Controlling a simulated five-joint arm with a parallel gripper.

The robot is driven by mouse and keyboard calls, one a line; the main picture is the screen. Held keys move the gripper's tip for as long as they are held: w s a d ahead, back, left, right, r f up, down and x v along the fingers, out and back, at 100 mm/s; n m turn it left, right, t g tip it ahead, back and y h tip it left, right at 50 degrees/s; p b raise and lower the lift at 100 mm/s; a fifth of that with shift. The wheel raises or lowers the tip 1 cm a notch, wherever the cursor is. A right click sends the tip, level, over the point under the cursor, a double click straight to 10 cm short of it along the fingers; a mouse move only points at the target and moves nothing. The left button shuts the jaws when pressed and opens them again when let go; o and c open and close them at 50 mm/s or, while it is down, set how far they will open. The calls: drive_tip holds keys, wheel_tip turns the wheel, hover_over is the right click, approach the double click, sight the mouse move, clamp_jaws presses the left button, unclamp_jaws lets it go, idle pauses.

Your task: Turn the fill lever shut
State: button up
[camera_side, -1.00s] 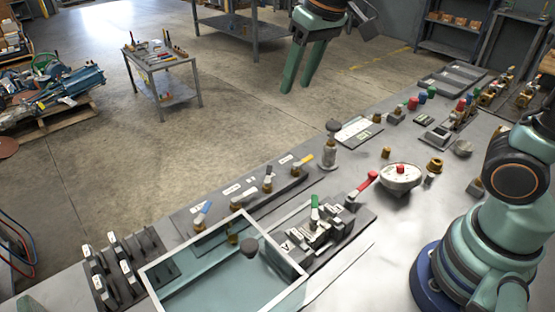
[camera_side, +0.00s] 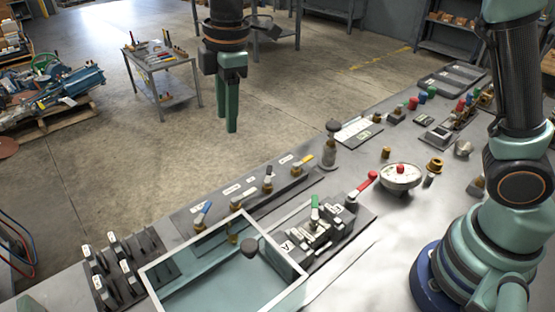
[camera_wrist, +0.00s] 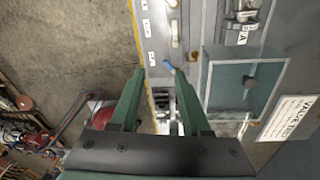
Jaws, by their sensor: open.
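A row of small levers on brass valves stands on a grey strip along the bench's far edge in the side view. They include a blue-handled lever (camera_side: 203,208), a grey-handled lever (camera_side: 268,171) and a yellow-handled lever (camera_side: 303,161). White labels lie beside them, too small to read, so I cannot tell which is the fill lever. My gripper (camera_side: 227,128) hangs fingers down, apart from the levers. In the wrist view my gripper (camera_wrist: 158,72) is open and empty, with the blue-handled lever (camera_wrist: 169,68) appearing between its fingertips.
An open-topped tank (camera_side: 170,279) with a dark knob (camera_side: 249,247) stands at the front. A block with a green lever (camera_side: 315,203) and a red lever (camera_side: 367,181) is to its right. Black labelled racks (camera_side: 126,270) stand left of the tank.

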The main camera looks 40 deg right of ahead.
sight(206, 206)
drive_tip(key=a+f+n+g, duration=0.1)
drive_tip(key=a+f+n, duration=0.5)
drive_tip(key=a+n, duration=0.3)
drive_tip(key=shift+h, duration=0.3)
drive_tip(key=f, duration=0.4)
drive_tip(key=d+f, duration=0.1)
drive_tip(key=f, duration=0.7)
drive_tip(key=shift+w+d+f, duration=0.15)
drive_tip(key=shift+w+d, duration=0.15)
drive_tip(key=shift+w, duration=0.05)
clamp_jaws()
